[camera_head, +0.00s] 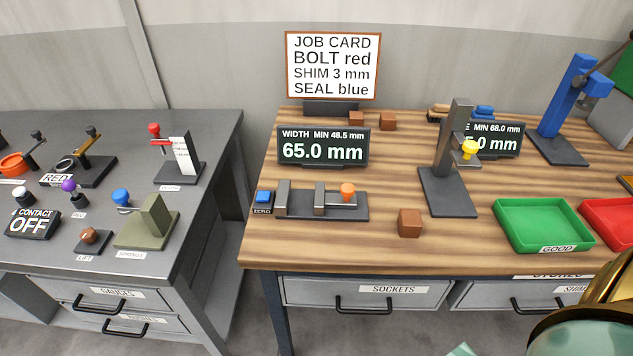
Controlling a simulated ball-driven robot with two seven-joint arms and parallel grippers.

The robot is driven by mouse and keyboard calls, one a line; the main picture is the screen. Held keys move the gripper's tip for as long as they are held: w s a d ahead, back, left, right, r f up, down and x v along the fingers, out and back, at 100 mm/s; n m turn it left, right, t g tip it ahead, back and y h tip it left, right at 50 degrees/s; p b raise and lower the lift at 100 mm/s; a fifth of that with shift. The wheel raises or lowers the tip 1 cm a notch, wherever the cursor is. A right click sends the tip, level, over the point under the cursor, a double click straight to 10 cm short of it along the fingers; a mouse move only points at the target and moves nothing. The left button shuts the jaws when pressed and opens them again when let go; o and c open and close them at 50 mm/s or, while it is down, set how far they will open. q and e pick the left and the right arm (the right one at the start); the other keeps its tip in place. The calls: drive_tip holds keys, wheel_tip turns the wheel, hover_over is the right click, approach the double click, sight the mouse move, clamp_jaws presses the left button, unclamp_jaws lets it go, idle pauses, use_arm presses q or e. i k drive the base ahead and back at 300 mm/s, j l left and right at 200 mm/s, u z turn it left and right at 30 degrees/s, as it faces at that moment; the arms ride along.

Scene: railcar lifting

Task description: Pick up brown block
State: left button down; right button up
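A brown block (410,223) sits on the wooden bench top (330,245), near its front edge, in front of the grey upright stand with the yellow knob. Two more brown blocks, a left one (356,118) and a right one (388,121), stand at the back of the bench behind the 65.0 mm display. All three are apart from any gripper. A gold and black rounded part, apparently of my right arm, fills the lower right corner. No fingers of either gripper show.
The width gauge (322,205) with an orange knob lies left of the front block. The grey stand (447,190) is behind it. A green tray (543,226) and a red tray (612,222) are to the right. A grey table (200,235) with fixtures stands left, across a gap.

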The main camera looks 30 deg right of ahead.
sight(409, 223)
drive_tip(key=j+z, duration=0.1)
drive_tip(key=z, duration=1.55)
